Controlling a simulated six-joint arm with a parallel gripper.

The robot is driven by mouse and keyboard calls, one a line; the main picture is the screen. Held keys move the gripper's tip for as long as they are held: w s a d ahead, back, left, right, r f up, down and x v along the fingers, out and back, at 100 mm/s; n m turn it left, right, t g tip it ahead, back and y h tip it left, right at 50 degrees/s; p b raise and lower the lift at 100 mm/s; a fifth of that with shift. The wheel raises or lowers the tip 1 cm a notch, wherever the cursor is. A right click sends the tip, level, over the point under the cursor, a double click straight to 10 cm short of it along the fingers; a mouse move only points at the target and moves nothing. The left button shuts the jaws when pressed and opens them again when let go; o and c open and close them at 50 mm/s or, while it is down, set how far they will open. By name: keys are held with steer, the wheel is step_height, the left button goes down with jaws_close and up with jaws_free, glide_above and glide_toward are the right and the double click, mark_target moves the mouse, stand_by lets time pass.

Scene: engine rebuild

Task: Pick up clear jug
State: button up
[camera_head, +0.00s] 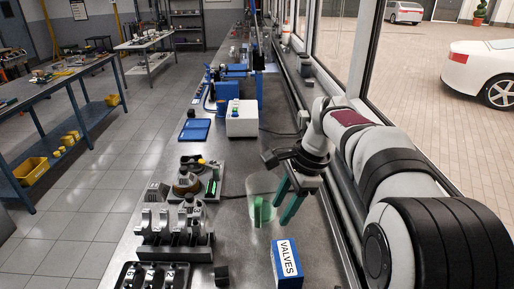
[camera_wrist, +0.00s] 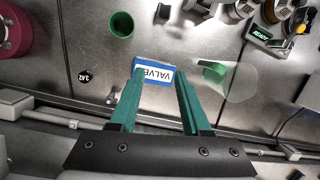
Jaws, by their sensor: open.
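The clear jug (camera_head: 265,187) stands on the grey metal bench, just left of my gripper in the head view. It is see-through, with a green patch showing low on it. In the wrist view the clear jug (camera_wrist: 238,82) is right of the fingers, apart from them. My gripper (camera_head: 283,211) has two long teal fingers, spread open with nothing held. In the wrist view my gripper (camera_wrist: 160,78) points at the bench, with the blue and white VALVES box beyond and between its fingertips.
The VALVES box (camera_head: 287,264) lies near the jug. A green cup (camera_wrist: 121,25) shows in the wrist view. Metal engine parts (camera_head: 174,235) stand left of the jug. A white box (camera_head: 242,119) stands farther back. The window ledge runs along the right.

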steer(key=w+f+m, duration=0.3)
steer(key=w, duration=0.5)
steer(key=m, duration=0.3)
glide_toward(257, 226)
steer(key=shift+t+y, duration=0.4)
steer(key=shift+y, duration=0.1)
steer(key=x, duration=0.7)
steer(key=shift+a, duration=0.1)
jaws_close()
steer(key=shift+w+r, duration=0.1)
